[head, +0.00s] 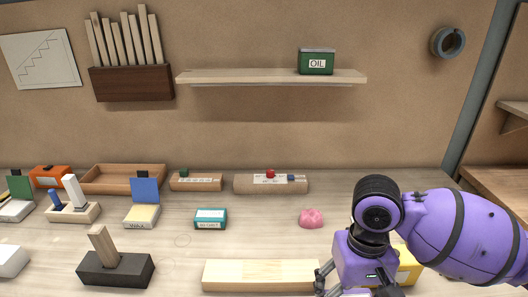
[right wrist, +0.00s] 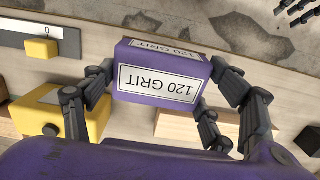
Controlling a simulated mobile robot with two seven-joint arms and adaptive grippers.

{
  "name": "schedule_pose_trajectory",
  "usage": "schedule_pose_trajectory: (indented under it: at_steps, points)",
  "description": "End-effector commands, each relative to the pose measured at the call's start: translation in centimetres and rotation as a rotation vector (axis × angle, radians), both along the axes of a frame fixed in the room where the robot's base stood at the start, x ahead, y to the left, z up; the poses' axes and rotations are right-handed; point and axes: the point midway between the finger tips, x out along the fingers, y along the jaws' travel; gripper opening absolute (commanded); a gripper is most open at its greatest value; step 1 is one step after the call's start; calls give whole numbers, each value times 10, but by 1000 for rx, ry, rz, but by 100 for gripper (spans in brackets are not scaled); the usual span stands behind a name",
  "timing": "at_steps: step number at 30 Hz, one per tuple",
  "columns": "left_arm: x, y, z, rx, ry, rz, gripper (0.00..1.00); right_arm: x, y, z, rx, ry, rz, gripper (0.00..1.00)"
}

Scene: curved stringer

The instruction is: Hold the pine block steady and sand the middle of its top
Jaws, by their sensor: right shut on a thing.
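The pine block (head: 262,275) lies flat on the bench at the bottom of the head view, pale and long. My right gripper (head: 328,286) is at its right end in that view. In the right wrist view my right gripper (right wrist: 170,90) is shut on a purple sanding block (right wrist: 165,72) labelled "120 GRIT". Pale wood of the pine block (right wrist: 285,105) shows behind and right of it there. I cannot tell whether the two touch. Dark fingers, apparently my left gripper (right wrist: 297,10), show at the top right corner of the wrist view, away from the pine block; their opening is unclear.
A yellow box (head: 406,268) stands right of my right gripper. A pink lump (head: 311,218), a teal box (head: 210,218) and a dark block with a wooden peg (head: 115,268) are around the pine block. The bench between pink lump and teal box is clear.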

Motion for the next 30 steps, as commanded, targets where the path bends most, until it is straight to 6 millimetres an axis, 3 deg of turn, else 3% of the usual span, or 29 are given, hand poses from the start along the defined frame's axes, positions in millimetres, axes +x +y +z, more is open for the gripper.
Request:
schedule_pose_trajectory:
  at_steps: [17, 22, 30]
  points:
    - [0, 0, -1, 1, 0, -2, 40, 6, 5, 7, 2, -11, 8, 57]
    - [0, 0, -1, 1, 0, -2, 40, 31, 39, 31, 3, -30, 59, 57]
    - [0, 0, -1, 0, 0, -1, 40, 93, 129, 69, 1, -53, 97, 57]
